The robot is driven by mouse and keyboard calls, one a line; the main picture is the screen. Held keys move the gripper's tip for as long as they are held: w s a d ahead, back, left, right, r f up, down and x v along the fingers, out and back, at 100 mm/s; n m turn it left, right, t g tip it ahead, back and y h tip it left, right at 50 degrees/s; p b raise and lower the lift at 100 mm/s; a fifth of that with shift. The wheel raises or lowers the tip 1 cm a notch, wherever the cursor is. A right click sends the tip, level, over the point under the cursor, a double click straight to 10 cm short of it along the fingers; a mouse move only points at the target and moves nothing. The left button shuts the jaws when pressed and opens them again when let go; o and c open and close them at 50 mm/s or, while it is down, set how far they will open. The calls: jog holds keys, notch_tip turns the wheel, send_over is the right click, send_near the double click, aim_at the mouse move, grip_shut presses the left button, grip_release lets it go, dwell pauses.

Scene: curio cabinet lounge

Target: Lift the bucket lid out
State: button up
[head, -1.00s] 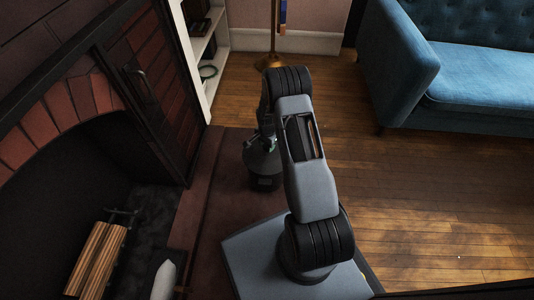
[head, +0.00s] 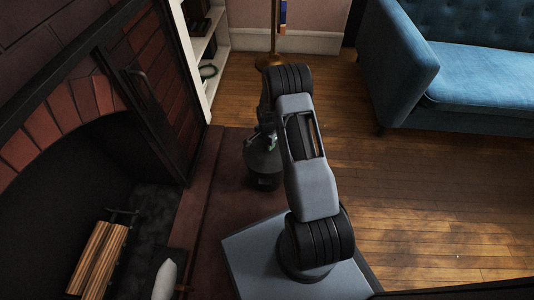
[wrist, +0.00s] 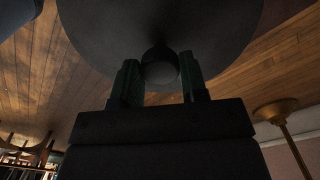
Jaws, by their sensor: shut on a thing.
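The dark bucket (head: 265,181) stands on the reddish hearth slab beside the fireplace in the head view. The dark round lid (head: 262,160) shows at its top, partly hidden by my arm. In the wrist view the lid (wrist: 160,30) is a broad dark disc with a round knob (wrist: 160,65). My gripper (wrist: 160,75) is shut on this knob, one greenish finger on each side. In the head view my gripper (head: 267,140) is small and dark above the lid. I cannot tell whether the lid touches the bucket rim.
The brick fireplace (head: 45,125) with stacked logs (head: 98,258) is on the left. A white shelf (head: 209,70) and a brass lamp base (head: 269,62) stand behind the bucket. A blue sofa (head: 410,60) is at the upper right. The wooden floor (head: 430,200) right of my arm is clear.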

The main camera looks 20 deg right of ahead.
jog(key=shift+r, duration=0.2)
jog(key=shift+r+p, duration=1.3)
jog(key=shift+r, duration=0.5)
